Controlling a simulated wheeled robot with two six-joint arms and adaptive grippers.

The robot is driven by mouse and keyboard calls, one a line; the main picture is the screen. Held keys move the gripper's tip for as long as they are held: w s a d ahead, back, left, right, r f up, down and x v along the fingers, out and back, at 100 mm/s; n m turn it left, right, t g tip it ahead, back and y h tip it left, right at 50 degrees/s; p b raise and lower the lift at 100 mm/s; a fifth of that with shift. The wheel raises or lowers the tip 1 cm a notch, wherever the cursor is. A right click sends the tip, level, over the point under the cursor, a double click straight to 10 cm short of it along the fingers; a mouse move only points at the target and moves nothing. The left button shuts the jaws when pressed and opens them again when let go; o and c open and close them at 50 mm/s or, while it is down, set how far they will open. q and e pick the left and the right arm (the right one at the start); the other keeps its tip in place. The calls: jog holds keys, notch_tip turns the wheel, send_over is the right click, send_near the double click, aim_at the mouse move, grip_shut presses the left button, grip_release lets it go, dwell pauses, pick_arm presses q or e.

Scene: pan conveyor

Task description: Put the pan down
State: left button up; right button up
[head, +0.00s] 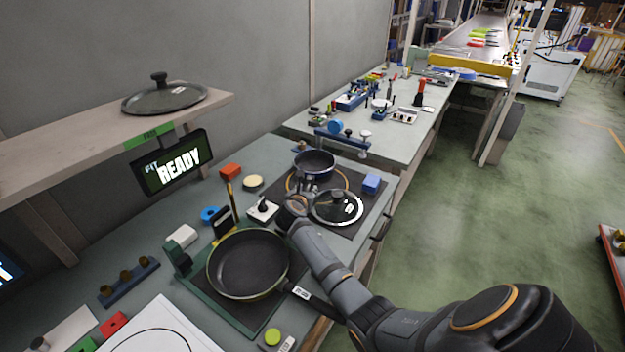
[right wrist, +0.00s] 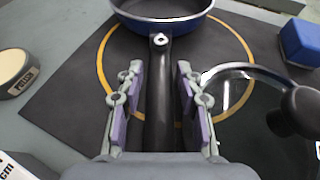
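The blue-rimmed dark pan (head: 314,164) is at the far part of the orange ring (head: 289,184) on a dark mat. In the right wrist view the pan (right wrist: 163,8) is at the top, its black handle (right wrist: 159,100) pointing towards me. My right gripper (head: 298,200) has its fingers (right wrist: 159,95) on both sides of the handle. Narrow gaps show between the fingers and the handle, so it looks open around it. I cannot tell whether the pan's base touches the mat. My left gripper is out of view.
A glass lid (head: 336,207) with a black knob lies right of the gripper, close to it. A blue block (head: 371,184) sits at the mat's right. A larger pan (head: 248,264) stands nearer on a green-edged base. A shelf (head: 60,165) carries another lid (head: 165,97).

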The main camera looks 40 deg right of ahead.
jog(key=shift+w+d+f, duration=0.2)
jog(key=shift+d, duration=0.05)
jog(key=shift+s+r, duration=0.1)
jog(key=shift+r, duration=0.1)
grip_shut()
jog(key=shift+r, duration=0.15)
